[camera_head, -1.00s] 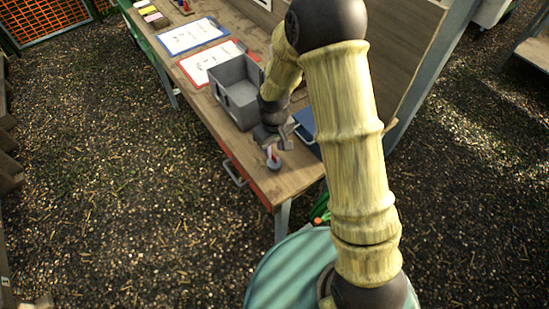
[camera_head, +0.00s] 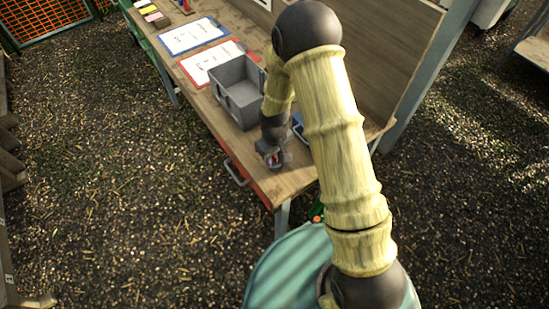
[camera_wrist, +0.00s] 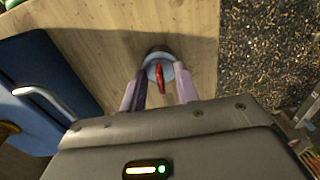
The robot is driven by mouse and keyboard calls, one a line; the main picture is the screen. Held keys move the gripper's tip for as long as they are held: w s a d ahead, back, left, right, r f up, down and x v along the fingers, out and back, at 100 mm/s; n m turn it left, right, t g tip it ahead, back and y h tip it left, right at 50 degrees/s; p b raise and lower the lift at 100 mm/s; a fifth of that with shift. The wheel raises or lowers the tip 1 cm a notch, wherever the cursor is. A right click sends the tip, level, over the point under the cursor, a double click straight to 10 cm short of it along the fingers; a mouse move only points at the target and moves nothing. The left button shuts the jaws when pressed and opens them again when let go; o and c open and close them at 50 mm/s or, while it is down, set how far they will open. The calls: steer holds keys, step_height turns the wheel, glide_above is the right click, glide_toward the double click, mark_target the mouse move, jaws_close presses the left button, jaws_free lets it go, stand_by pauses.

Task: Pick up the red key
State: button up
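The red key (camera_wrist: 160,78) stands on a small round grey base (camera_wrist: 151,58) on the wooden bench. In the wrist view my gripper (camera_wrist: 160,70) is open, with one finger on each side of the key. I cannot tell whether either finger touches it. In the head view my gripper (camera_head: 272,158) is low over the near end of the bench, and only a small bit of red shows between its fingers. Most of the key and base are hidden there.
A grey open bin (camera_head: 231,98) stands on the bench (camera_head: 297,178) just beyond my gripper. A blue object with a handle (camera_wrist: 45,85) lies close beside it. Red- and blue-edged sheets lie farther along. The bench's front edge is near the key.

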steer(key=shift+w, duration=0.1)
jaws_close()
steer(key=shift+s, duration=0.2)
steer(key=shift+w+r, duration=0.1)
steer(key=shift+r, duration=0.05)
steer(key=shift+r, duration=0.25)
step_height(320, 180, up, 9)
steer(key=shift+r+b, duration=0.15)
steer(key=shift+b, duration=0.85)
